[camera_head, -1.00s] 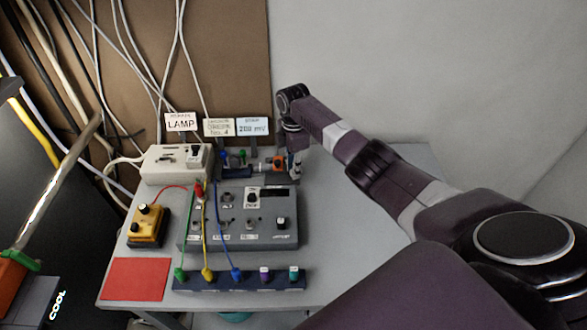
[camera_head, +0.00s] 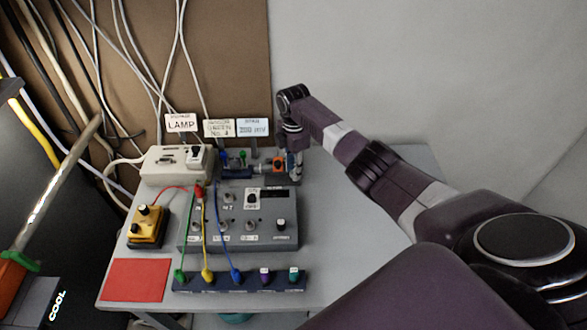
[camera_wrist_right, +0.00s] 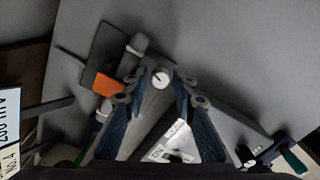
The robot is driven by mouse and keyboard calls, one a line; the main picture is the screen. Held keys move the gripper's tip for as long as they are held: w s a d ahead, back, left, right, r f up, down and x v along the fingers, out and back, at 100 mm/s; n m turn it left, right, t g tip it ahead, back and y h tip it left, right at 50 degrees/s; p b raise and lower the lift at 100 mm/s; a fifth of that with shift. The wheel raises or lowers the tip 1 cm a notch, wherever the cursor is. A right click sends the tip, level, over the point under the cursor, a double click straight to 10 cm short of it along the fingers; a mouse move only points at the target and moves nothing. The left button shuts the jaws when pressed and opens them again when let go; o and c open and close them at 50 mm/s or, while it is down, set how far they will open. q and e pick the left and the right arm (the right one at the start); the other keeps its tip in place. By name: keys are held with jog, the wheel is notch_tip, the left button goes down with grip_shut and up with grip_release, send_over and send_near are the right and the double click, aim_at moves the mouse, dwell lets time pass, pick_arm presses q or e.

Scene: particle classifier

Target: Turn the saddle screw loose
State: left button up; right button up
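My right gripper (camera_head: 294,168) points down at the back right of the table, beside a small rail-like fixture (camera_head: 240,174) with an orange block (camera_head: 279,164). The right wrist view shows its two blue-padded fingers (camera_wrist_right: 158,88) apart. A small round light-topped knob (camera_wrist_right: 161,78), which looks like the saddle screw, shows between the fingertips. A gap seems to show on each side of it. The orange block (camera_wrist_right: 108,74) and a dark grey cylinder lie left of the fingers. In the head view the screw is hidden by the gripper. My left gripper is not in view.
A grey control box (camera_head: 240,240) with knobs stands in front of the fixture. A white lamp box (camera_head: 165,166), a yellow box (camera_head: 147,226), a red mat (camera_head: 135,280) and a dark socket strip (camera_head: 215,284) with cables are nearby. The table's right side (camera_head: 340,230) is clear.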

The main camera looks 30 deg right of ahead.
jog(key=shift+r, duration=0.1)
notch_tip(320, 180, up, 12)
dwell(0.4)
jog(key=shift+s, duration=0.1)
dwell(0.4)
